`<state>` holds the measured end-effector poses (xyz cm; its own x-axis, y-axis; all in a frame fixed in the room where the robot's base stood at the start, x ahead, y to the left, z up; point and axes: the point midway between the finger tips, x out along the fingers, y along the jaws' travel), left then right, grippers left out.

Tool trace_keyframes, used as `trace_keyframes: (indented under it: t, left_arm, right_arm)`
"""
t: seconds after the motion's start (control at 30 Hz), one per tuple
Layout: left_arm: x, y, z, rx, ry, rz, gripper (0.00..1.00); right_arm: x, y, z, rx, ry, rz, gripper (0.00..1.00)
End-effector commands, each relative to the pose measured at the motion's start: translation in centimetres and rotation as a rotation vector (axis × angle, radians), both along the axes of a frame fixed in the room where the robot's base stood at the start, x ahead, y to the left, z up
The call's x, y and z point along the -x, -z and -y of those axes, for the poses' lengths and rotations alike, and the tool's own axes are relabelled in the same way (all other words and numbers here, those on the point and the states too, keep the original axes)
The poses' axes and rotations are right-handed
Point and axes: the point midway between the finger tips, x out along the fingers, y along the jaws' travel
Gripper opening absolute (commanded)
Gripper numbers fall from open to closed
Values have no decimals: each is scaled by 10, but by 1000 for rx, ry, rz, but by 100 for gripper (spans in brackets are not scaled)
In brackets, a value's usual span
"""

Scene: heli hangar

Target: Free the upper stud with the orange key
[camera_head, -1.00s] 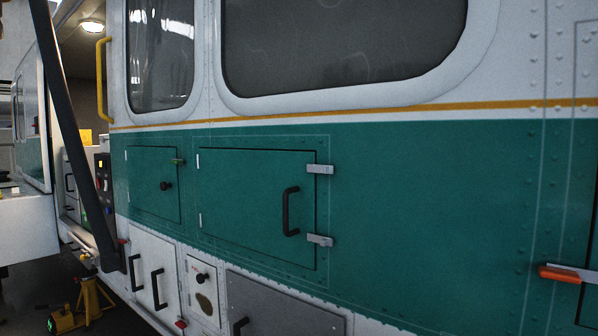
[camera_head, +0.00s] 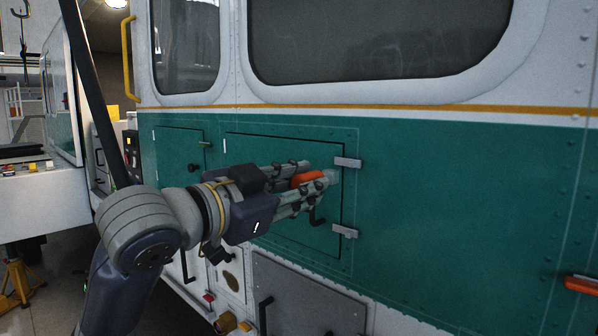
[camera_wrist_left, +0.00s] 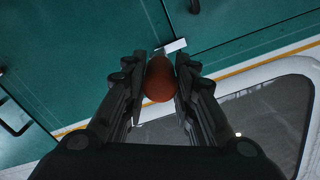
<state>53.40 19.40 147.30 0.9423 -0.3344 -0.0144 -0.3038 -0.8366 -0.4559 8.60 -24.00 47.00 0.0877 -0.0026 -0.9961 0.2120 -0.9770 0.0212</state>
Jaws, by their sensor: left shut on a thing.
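My left gripper (camera_head: 324,181) is shut on the orange key (camera_head: 306,178), in front of the right part of the green hatch (camera_head: 262,150). In the left wrist view, the key's rounded orange handle (camera_wrist_left: 160,80) sits between the two fingers. Its working end is hidden. The upper silver latch (camera_head: 348,162) is at the hatch's right edge, just beyond the fingertips. A silver latch piece (camera_wrist_left: 174,46) shows just past the key in the wrist view. I cannot make out the stud itself or whether the key touches it. My right gripper is not in view.
A lower silver latch (camera_head: 345,231) sits below on the same edge. The hatch's black handle (camera_head: 317,216) is partly hidden by my gripper. Another orange-handled item (camera_head: 582,285) is at the right edge. A smaller green hatch (camera_head: 180,165) is to the left. The green panel right of the latches is clear.

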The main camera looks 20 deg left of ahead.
Motion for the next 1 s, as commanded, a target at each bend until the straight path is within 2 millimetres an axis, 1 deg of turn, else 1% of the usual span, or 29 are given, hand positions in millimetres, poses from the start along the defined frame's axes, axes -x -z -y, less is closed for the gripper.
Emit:
trace_keyframes:
  t: [0.03,0.13,0.47,0.73,1.0]
  left_arm:
    - [2,-7,-1,4,2,11,0]
    - [3,-12,-1,7,3,16,0]
    - [-12,-11,4,7,3,15,0]
    - [-28,-11,10,8,2,14,0]
    - [-27,-11,9,7,1,14,0]
  right_arm:
    - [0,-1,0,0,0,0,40]
    - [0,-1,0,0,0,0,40]
    - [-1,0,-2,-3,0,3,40]
    - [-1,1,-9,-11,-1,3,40]
    - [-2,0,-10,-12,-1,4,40]
